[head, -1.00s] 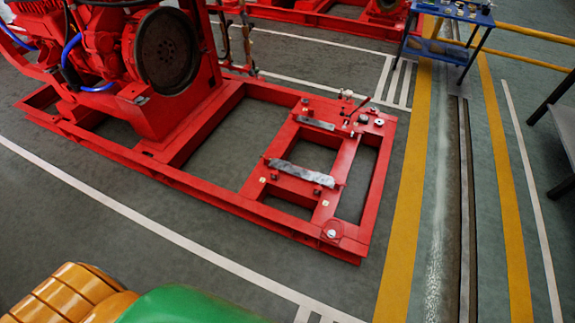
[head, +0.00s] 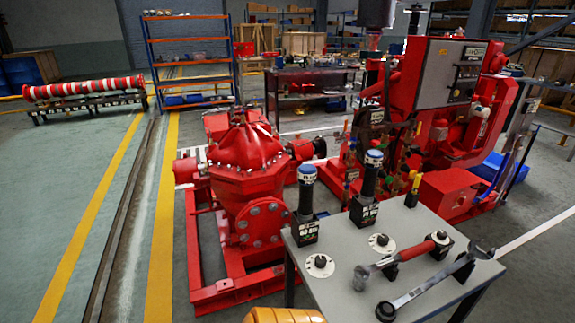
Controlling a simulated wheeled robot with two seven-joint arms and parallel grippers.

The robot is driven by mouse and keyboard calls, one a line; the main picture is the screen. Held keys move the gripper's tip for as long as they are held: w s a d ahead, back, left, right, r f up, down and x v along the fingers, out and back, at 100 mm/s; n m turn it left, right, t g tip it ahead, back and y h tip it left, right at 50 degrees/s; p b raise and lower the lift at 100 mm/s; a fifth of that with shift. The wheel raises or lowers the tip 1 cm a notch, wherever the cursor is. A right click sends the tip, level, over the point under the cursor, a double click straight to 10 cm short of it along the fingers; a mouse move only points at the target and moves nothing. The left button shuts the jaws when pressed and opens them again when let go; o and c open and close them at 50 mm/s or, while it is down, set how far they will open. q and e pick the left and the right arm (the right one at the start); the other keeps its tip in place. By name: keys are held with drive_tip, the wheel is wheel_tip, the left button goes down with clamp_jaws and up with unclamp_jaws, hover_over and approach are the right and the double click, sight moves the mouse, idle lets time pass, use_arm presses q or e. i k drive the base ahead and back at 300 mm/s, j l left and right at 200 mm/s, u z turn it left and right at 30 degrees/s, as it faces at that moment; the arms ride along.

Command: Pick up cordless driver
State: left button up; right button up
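I cannot pick out a cordless driver for certain in the head view. A grey work table (head: 345,285) stands at the lower right with tools on it. Two upright black cylindrical tools with blue and white tops, one on the left (head: 307,188) and one on the right (head: 373,178), stand in labelled black holders near its back edge. Neither of my grippers is in view.
White round discs (head: 319,264) sit on the table. Behind it stand a red pump (head: 245,165) on a red frame and a red machine with a grey cabinet (head: 448,72). A blue-orange shelf (head: 190,60) is farther back. Floor at left is clear.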

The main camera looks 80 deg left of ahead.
sight(373, 160)
drive_tip(key=k+u, duration=0.1)
drive_tip(key=u, duration=1.85)
